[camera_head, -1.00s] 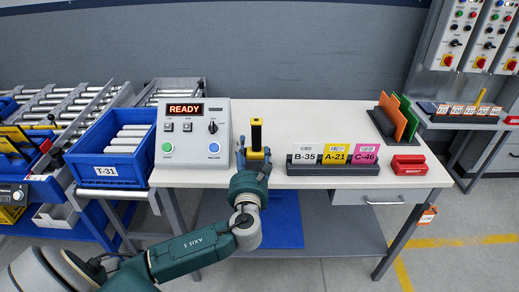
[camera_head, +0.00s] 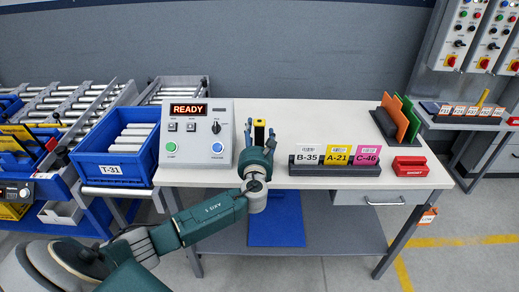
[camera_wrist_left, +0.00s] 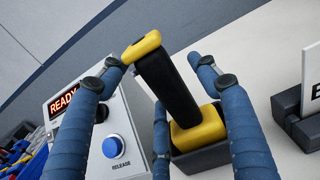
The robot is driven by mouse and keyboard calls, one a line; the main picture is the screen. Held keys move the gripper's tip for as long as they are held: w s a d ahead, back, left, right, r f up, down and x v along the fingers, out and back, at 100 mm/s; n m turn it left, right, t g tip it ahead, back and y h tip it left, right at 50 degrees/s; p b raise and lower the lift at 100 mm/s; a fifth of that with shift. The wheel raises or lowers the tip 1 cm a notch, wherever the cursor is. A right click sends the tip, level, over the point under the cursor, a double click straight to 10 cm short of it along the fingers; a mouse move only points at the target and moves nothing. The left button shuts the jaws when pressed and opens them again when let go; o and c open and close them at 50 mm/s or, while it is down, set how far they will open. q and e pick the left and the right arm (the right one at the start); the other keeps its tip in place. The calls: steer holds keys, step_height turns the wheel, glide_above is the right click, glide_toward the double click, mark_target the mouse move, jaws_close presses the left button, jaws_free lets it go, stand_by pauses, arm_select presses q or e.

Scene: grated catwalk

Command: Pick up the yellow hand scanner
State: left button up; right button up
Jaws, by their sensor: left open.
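The yellow hand scanner (camera_head: 259,124), with a black handle, stands upright on the white table beside the control box. In the left wrist view the scanner (camera_wrist_left: 168,85) shows a yellow top, a black grip and a yellow lower part in a dark base. My left gripper (camera_head: 260,138) is open, its blue fingers on both sides of the scanner. In the left wrist view the fingers of my left gripper (camera_wrist_left: 160,100) spread around it, with no clear grip on it. In the head view the gripper hides the scanner's lower part. My right gripper is not in view.
The grey control box (camera_head: 194,138) with a READY display stands close left of the scanner. A label holder (camera_head: 335,170) with B-35, A-21 and C-46 cards stands to the right. A blue bin (camera_head: 115,150) is at the left. The table's back middle (camera_head: 310,120) is clear.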

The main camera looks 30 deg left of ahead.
arm_select(q)
steer(key=shift+c, duration=0.2)
jaws_close()
steer(key=shift+r, duration=0.1)
